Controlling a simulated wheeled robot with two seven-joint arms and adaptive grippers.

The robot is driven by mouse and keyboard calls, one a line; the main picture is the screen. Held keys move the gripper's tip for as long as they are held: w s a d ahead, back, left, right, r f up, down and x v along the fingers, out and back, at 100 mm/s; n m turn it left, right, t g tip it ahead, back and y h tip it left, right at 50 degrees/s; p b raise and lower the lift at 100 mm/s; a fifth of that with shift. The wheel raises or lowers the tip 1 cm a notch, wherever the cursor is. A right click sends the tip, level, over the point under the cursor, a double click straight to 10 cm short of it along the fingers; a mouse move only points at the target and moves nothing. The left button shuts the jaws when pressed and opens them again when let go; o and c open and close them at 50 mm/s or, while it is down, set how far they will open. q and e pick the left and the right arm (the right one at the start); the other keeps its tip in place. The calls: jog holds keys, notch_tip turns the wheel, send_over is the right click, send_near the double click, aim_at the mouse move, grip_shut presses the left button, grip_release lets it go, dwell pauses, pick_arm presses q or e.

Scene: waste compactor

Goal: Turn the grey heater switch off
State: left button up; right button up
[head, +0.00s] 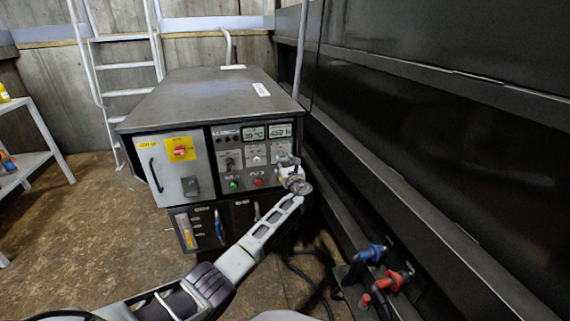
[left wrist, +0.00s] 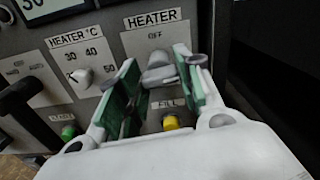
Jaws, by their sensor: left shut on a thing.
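The grey heater switch (left wrist: 158,75) is on the control panel under a white HEATER label (left wrist: 152,20) with the word OFF in the left wrist view. My left gripper (left wrist: 163,72) has its green-padded fingers on either side of the switch and is shut on it. The switch's lower part and its exact pointing direction are hard to make out. In the head view my left gripper (head: 291,172) is at the right end of the machine's front panel and hides the switch there. My right gripper does not show.
A HEATER °C knob (left wrist: 80,78) is left of the gripper, and a yellow FILL button (left wrist: 170,122) is below it. The machine (head: 200,95) has a red rotary switch (head: 180,149) at left. A dark wall stands close on the right, with blue (head: 372,252) and red (head: 392,280) valves.

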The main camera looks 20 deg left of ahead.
pick_arm(q)
jog(key=shift+f+n+b, duration=0.1)
jog(key=shift+n+b, duration=2.4)
jog(key=shift+n, duration=5.8)
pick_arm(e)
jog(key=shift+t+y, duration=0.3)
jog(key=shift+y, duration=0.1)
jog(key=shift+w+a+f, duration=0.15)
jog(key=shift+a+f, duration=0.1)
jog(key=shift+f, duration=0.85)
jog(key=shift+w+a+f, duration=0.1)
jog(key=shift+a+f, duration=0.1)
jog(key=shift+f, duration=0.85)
pick_arm(q)
jog(key=o, duration=1)
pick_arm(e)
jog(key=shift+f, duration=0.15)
pick_arm(q)
jog(key=shift+s+d, duration=0.1)
jog(key=shift+s, duration=0.05)
jog(key=shift+v, duration=5.9)
